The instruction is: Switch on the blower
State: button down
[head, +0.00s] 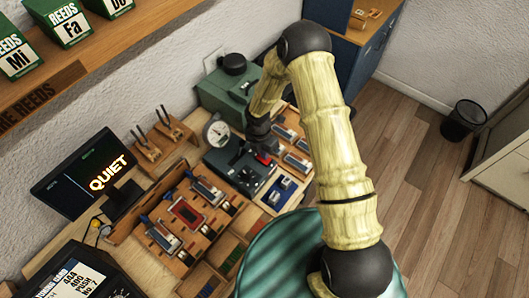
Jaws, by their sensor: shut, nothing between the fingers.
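A green box-shaped machine (222,97) with a round black part on top stands against the wall at the back of the bench; it may be the blower. In front of it is a dark grey-blue unit (226,160) with a round white gauge (217,132) at its left. A small red part (264,159), perhaps a switch, shows at this unit's right end. My gripper (262,151) is shut and empty, pointing down right at the red part. I cannot tell whether they touch. A screen (88,172) at the left reads "QUIET".
Wooden racks with reed-like parts (190,213) fill the bench in front of the unit. A small tray with blue parts (281,189) lies close to the right of the gripper. A shelf with green reed boxes (67,22) overhangs the left. Open floor lies right.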

notch_tip(320, 180, up, 4)
jog(key=shift+d+p, duration=0.15)
jog(key=shift+p, duration=1.05)
jog(key=shift+r+b, duration=0.2)
jog(key=shift+b, duration=0.25)
notch_tip(320, 180, up, 9)
jog(key=b, duration=0.3)
send_over(270, 163)
jog(key=shift+w+a, duration=0.2)
jog(key=shift+a, duration=0.2)
jog(key=s+d+r+m+t+b, duration=0.1)
jog(key=s+d+m, duration=0.3)
jog(key=m, duration=0.5)
jog(key=s+d+r+m+t+b, duration=0.1)
jog(key=s+d+r+m+b, duration=0.2)
jog(key=m, duration=0.7)
jog(key=s+d+r+m+t+y+b, duration=0.1)
jog(key=s+d+r+m, duration=0.3)
jog(key=m, duration=0.5)
jog(key=s+d+b, duration=0.1)
jog(key=d, duration=0.1)
jog(key=shift+s+d, duration=0.15)
jog(key=shift+d, duration=0.25)
